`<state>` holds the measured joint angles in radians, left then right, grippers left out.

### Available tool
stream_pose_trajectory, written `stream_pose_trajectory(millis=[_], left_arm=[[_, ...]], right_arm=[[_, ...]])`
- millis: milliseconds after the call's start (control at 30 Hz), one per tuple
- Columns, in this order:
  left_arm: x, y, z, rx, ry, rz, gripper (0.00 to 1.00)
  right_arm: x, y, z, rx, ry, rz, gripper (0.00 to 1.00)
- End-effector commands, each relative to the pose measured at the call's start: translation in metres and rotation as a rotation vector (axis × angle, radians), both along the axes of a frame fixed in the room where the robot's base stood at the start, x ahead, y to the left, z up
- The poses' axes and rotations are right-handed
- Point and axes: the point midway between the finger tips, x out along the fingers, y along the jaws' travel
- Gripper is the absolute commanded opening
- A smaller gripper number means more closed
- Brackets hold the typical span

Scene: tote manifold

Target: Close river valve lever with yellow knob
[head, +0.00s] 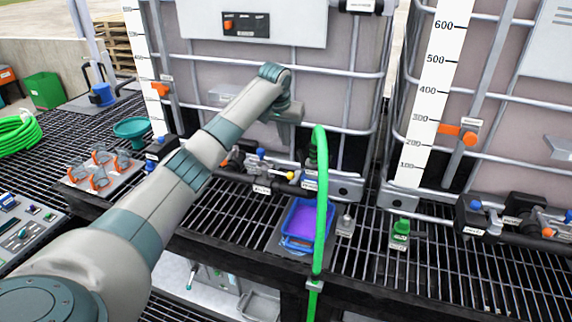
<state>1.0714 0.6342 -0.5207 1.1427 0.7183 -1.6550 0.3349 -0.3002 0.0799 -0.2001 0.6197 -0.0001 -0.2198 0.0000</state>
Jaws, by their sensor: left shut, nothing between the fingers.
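A small yellow knob (290,175) sits on the valve pipework at the foot of the left caged tote. A blue knob (261,153) stands just left of it and higher, on the same pipework. The label cards below are too small to read, so I cannot tell which one says river. My left gripper (284,118) is in front of the left tote, above the yellow knob and apart from it. It looks shut and empty; its fingertips are hard to make out. My left arm hides part of the pipework to the left. My right gripper is not in view.
A green hose (321,200) rises just right of the knobs. A blue tray (301,224) with purple content lies on the grating below. A second caged tote (500,90) with more valves stands right. An orange-handled rack (104,169) and a green funnel (135,127) are left.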

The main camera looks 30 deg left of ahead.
Motion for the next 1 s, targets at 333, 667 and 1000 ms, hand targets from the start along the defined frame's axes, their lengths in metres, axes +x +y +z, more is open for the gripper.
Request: stream_pose_trajectory(millis=[333, 667, 1000], left_arm=[[0.004, 0.000, -0.011, -0.001, 0.002, 0.001, 0.00], [0.019, 0.004, -0.054, -0.002, 0.004, 0.002, 0.00], [0.031, 0.006, -0.086, -0.001, 0.001, 0.000, 0.00]], right_arm=[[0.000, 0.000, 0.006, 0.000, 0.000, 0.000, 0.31], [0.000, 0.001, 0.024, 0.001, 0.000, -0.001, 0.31], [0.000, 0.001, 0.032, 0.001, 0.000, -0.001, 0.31]])
